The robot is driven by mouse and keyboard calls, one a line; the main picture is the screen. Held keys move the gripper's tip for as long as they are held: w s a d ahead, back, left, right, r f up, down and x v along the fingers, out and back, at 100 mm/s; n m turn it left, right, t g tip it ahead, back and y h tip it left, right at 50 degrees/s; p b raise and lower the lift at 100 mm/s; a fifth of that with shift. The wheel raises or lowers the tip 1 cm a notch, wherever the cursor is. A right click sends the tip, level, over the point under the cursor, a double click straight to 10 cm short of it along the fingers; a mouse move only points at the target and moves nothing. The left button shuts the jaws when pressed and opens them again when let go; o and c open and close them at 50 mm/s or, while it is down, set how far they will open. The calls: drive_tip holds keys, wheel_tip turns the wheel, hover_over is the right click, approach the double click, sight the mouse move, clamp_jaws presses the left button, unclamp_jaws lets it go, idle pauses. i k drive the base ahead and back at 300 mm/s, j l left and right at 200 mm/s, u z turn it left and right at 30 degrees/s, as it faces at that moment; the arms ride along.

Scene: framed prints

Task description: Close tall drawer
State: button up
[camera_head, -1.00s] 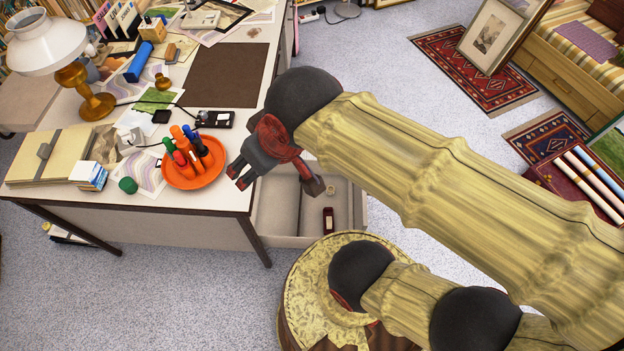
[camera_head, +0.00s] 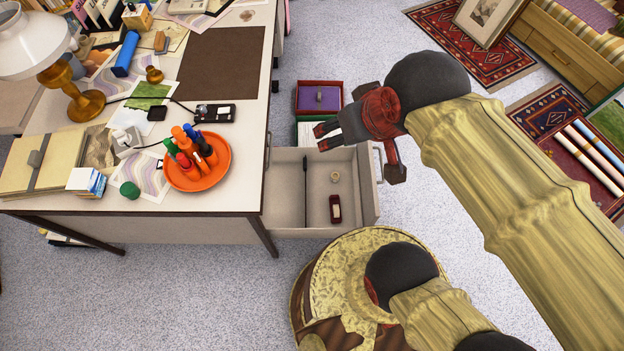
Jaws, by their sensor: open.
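A pale grey drawer (camera_head: 288,200) stands pulled out from the right side of the desk. Its front panel (camera_head: 369,190) faces right, with a metal handle (camera_head: 379,163) on it. A dark red object, a small round item and a thin dark divider or rod show inside. My gripper (camera_head: 321,137) is open and empty, with its fingers pointing left. It appears above the drawer's far edge and the floor behind it. I cannot tell its exact height or whether any part touches the drawer.
The desk (camera_head: 232,122) holds an orange tray (camera_head: 197,180) with markers, a lamp (camera_head: 75,80) and papers. A red box with a purple item (camera_head: 320,97) lies beyond the drawer. Carpet right of the drawer is clear.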

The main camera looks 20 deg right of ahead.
sight(283, 216)
drive_tip(key=k+l+u, duration=0.3)
drive_tip(key=k+l, duration=1.05)
drive_tip(key=l, duration=0.15)
drive_tip(key=i+z, duration=0.55)
drive_tip(key=k+j, duration=0.05)
